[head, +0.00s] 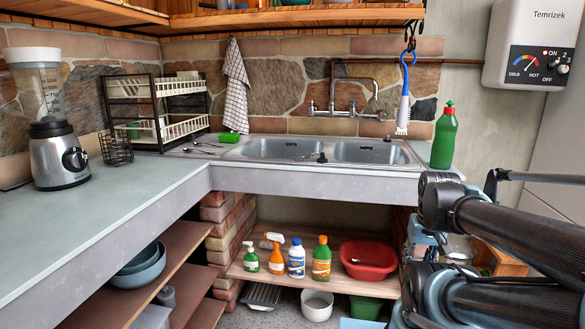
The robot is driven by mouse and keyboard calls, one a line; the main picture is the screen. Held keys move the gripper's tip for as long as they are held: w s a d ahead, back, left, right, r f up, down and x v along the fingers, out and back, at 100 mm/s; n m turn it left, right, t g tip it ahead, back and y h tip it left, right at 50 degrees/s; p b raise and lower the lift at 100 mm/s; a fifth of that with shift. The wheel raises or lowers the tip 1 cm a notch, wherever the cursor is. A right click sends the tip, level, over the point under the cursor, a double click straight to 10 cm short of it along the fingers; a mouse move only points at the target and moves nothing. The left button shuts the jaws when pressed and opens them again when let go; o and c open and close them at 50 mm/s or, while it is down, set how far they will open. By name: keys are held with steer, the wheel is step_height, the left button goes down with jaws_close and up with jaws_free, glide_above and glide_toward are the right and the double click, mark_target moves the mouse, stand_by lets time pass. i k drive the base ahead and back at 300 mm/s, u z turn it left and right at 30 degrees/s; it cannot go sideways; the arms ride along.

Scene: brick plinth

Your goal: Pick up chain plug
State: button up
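A small dark item (321,157) lies at the front of the divider between the two steel sink basins; it may be the chain plug, but it is too small to tell and I make out no chain. Another small dark spot (387,138) shows at the back rim of the right basin. The double sink (232,155) is set into the grey counter. My dark arm links fill the lower right of the head view, in front of the counter's right end. I cannot make out my gripper's fingertips.
A green bottle (444,137) stands right of the sink, and a blue-handled brush (405,95) hangs above its right side. The faucet (343,100) is behind the basins. A dish rack (158,108) and blender (55,125) stand left. The left counter's front is clear.

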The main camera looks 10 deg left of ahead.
mark_target(322, 160)
steer(key=z, duration=1)
steer(key=k, duration=0.8)
steer(key=u, duration=0.6)
steer(key=i, duration=1)
